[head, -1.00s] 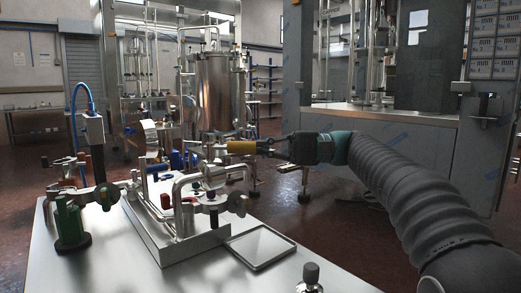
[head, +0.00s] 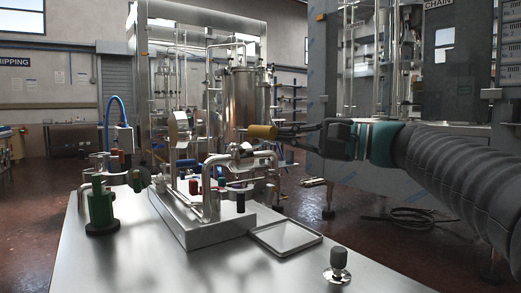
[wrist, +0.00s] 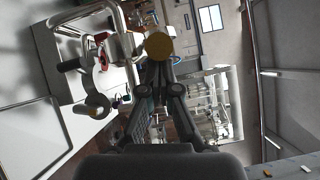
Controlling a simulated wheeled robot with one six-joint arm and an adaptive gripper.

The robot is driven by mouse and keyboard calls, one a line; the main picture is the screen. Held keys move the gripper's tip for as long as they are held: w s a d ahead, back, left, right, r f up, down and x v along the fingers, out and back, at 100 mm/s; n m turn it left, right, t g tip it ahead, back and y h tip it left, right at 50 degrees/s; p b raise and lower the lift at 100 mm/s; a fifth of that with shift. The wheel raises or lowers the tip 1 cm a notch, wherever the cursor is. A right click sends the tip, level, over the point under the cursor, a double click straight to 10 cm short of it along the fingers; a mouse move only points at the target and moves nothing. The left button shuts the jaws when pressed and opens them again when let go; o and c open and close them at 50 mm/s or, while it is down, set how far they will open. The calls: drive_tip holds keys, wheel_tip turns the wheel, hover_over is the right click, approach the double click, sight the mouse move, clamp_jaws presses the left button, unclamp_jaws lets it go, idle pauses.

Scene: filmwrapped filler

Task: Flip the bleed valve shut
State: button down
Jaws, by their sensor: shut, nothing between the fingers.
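A yellow cylindrical grip (head: 262,131), which looks like a valve handle, lies at the right end of the steel pipework. It points sideways toward my gripper. In the wrist view its round yellow end (wrist: 159,46) faces the camera just beyond the fingertips. My gripper (head: 281,132) comes in from the right with its fingers closed together, and its tips (wrist: 158,63) are at the end of the yellow grip. I cannot tell whether they touch it. The grip's joint with the pipework is not clear. No label marks which valve is the bleed valve.
The pipework (head: 211,190) stands on a steel block on a metal table (head: 160,262). A shallow tray (head: 286,238), a small knobbed fitting (head: 338,262) and a green bottle-like object (head: 101,207) are nearby. A steel tank (head: 242,100) stands behind.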

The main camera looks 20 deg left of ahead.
drive_tip(key=shift+s+a, duration=0.1)
drive_tip(key=shift+s, duration=1.2)
drive_tip(key=shift+s+a, duration=0.1)
drive_tip(key=shift+s, duration=0.1)
drive_tip(key=shift+w, duration=0.1)
approach(278, 136)
drive_tip(key=shift+w+d+f, duration=0.3)
drive_tip(key=shift+d, duration=0.2)
drive_tip(key=shift+w+d+f, duration=0.25)
drive_tip(key=shift+d+f, duration=0.05)
drive_tip(key=shift+d, duration=0.15)
